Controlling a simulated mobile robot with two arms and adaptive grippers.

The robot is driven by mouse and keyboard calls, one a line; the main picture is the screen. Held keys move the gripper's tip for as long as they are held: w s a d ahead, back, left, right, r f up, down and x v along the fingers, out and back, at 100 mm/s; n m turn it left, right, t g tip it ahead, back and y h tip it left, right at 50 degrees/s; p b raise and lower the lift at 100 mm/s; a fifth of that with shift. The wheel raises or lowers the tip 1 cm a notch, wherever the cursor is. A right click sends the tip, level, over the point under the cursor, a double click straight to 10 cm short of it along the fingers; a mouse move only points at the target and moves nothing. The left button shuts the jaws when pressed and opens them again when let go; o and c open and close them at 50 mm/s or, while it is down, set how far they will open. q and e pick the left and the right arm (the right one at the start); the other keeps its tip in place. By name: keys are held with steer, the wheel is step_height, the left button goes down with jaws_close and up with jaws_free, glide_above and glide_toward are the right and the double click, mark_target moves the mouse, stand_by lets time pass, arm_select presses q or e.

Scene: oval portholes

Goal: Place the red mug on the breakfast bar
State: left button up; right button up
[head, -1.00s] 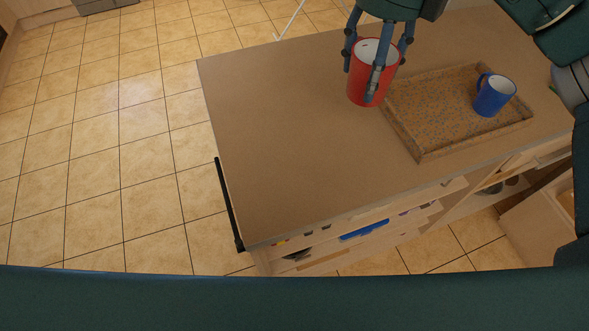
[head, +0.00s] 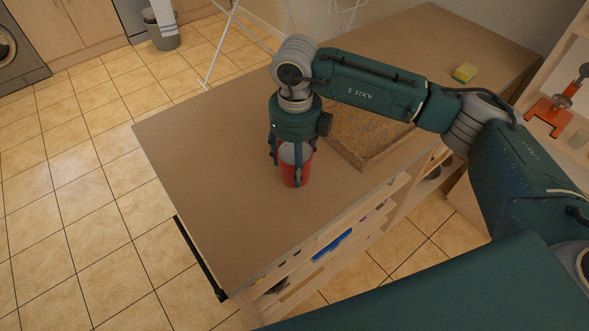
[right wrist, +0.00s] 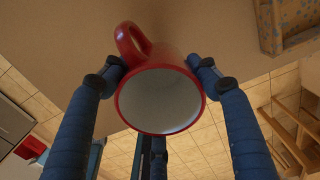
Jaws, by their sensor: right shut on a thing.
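The red mug (head: 291,176) is upright over the brown top of the breakfast bar (head: 215,180), left of the tray. I cannot tell whether its base touches the surface. My right gripper (head: 292,165) comes down on it from above, with its fingers around the mug and shut on it. In the right wrist view, the mug (right wrist: 160,98) sits between the fingers, its open mouth facing the camera and its handle at the upper left. My left gripper is in neither current view.
A speckled brown tray (head: 375,158) lies right of the mug, partly behind my right arm. A yellow-green sponge (head: 465,72) is at the far right of the bar. Shelves (head: 345,232) are under the near edge. The bar's left part is clear.

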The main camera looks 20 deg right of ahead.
step_height(320, 180, down, 4)
steer(key=shift+f+p, duration=0.1)
steer(key=shift+p, duration=0.5)
steer(key=shift+f, duration=0.1)
steer(key=shift+f, duration=0.1)
steer(key=shift+f+b, duration=0.15)
steer(key=shift+b, duration=0.15)
steer(key=o, duration=1.4)
